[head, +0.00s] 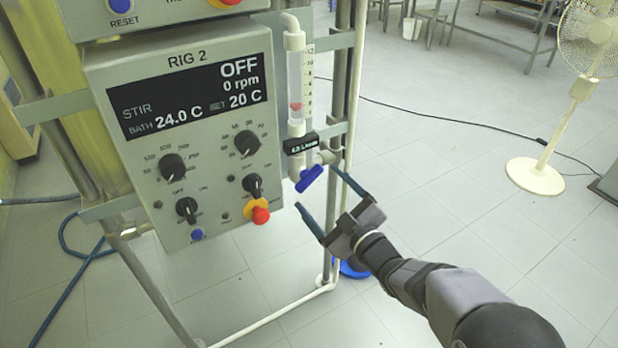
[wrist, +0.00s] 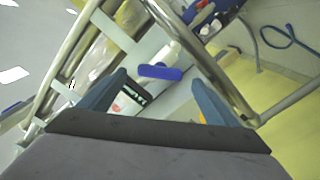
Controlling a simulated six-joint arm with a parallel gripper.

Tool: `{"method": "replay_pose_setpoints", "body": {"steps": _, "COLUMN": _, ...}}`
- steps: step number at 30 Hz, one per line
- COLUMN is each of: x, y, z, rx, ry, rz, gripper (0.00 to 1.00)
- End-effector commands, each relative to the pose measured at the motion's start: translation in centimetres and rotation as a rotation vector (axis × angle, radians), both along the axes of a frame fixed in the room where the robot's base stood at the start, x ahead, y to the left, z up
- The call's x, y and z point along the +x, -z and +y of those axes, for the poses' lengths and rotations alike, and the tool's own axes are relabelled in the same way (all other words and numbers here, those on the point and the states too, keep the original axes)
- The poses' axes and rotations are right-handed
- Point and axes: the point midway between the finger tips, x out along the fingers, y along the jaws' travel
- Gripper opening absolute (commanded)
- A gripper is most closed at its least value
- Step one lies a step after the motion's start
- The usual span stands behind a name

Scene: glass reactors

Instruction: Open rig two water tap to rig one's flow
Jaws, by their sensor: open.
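The rig two control box (head: 188,135) is grey and labelled RIG 2. Its display reads OFF, 0 rpm, bath 24.0 C, set 20 C. To its right a clear flow tube (head: 298,82) with a scale holds a reddish float partway up. A black label (head: 301,143) below it has small text I cannot read surely. The blue tap handle (head: 309,178) sits under the label, tilted in the head view. My gripper (head: 318,192) is open and empty, its fingers just short of the handle. In the wrist view the blue handle (wrist: 160,72) lies between and beyond the fingertips (wrist: 157,82).
A steel frame post (head: 343,90) stands right behind the tube. A red and yellow stop button (head: 259,213) sits on the box close to my left finger.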

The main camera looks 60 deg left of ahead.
Motion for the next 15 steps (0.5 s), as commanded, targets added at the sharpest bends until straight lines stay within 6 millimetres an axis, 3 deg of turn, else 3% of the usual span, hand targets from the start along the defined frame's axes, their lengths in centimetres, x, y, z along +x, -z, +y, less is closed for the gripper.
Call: {"method": "replay_pose_setpoints", "body": {"steps": 15, "x": 0.0, "y": 0.0, "z": 5.3, "rx": 0.000, "ry": 0.000, "rz": 0.001, "gripper": 0.84}}
